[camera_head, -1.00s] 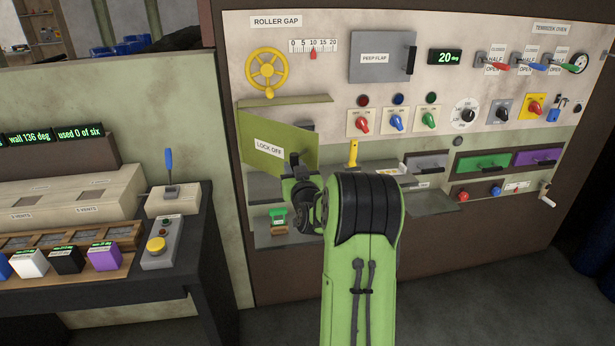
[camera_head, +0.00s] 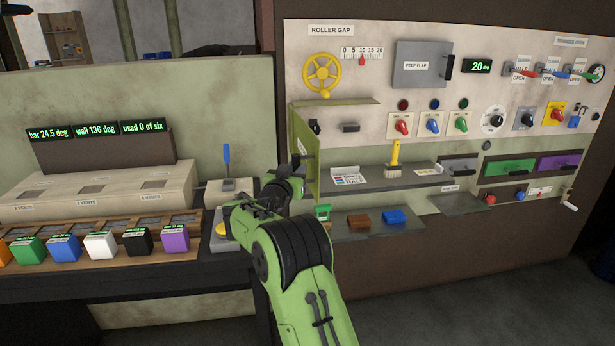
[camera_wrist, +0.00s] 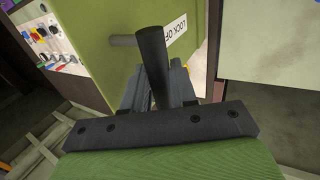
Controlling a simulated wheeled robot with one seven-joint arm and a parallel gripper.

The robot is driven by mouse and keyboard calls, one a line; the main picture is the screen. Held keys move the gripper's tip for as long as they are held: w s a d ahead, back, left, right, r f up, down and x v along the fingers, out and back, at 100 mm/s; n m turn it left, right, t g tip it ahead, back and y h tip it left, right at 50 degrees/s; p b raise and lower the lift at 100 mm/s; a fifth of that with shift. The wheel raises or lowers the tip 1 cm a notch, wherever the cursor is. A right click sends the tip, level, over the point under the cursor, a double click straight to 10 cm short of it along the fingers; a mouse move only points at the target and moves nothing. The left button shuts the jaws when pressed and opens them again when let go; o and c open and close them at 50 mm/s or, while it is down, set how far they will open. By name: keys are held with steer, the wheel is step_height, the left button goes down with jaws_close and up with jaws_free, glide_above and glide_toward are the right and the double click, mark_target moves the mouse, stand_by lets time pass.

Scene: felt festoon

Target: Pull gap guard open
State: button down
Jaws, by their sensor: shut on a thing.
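The gap guard (camera_head: 313,181) is a green panel hinged below the roller gap wheel. It stands swung out from the machine, nearly edge-on in the head view. In the wrist view the guard (camera_wrist: 110,62) fills the upper middle, with its "LOCK OFF" label partly hidden. My gripper (camera_head: 299,168) is at the guard's outer edge. It is shut on the dark bar handle (camera_wrist: 152,58), which sticks up between the jaws. The fingertips are largely hidden behind the handle and my wrist.
Left of my arm stands a bench with a blue lever (camera_head: 227,160) and several coloured blocks.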

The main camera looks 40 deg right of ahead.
steer(key=shift+w+a+r, duration=0.2)
steer(key=shift+r, duration=0.3)
steer(key=c, duration=1.4)
jaws_free()
steer(key=shift+d, duration=0.1)
steer(key=o, duration=0.4)
steer(key=shift+w+d+f, duration=0.35)
steer(key=shift+d+f, duration=0.05)
steer(key=shift+f, duration=0.05)
steer(key=b+v, duration=0.1)
steer(key=v, duration=1.5)
steer(key=shift+w+a, duration=0.1)
steer(key=shift+a, duration=0.15)
